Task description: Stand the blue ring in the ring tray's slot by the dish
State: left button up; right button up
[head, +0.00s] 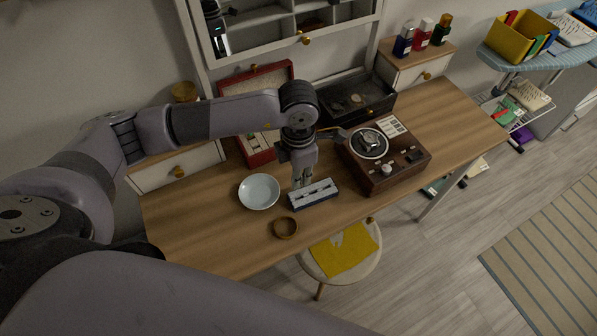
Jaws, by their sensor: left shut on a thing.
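The ring tray (318,199) is a small dark block with a pale top and dark slots, lying on the wooden desk. The pale blue-white dish (259,191) is just left of it. My left gripper (301,184) points down over the tray's dish-side end, its fingers close together. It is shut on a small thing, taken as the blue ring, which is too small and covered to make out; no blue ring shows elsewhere. I cannot tell whether the held thing touches the slot. My right gripper is not in view.
A brass-coloured bangle (285,228) lies in front of the tray. A brown record player (384,172) stands close on the right. A red box (258,150) and a dark open case (372,105) are behind. A stool with yellow cloth (341,251) is below the front edge.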

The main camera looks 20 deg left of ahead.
pick_arm(q)
jog(key=b, duration=0.5)
send_over(299, 199)
jog(key=shift+w+a+f, duration=0.1)
jog(key=shift+w+f, duration=0.05)
jog(key=shift+f, duration=1.35)
jog(key=shift+w+a+f, duration=0.1)
jog(key=shift+f, duration=1.35)
jog(key=shift+b, duration=0.9)
jog(key=shift+f+b, duration=1.05)
jog(key=shift+f, duration=0.05)
jog(key=o, duration=0.8)
jog(key=shift+r, duration=0.1)
notch_tip(299, 199, up, 12)
jog(key=shift+w, duration=0.1)
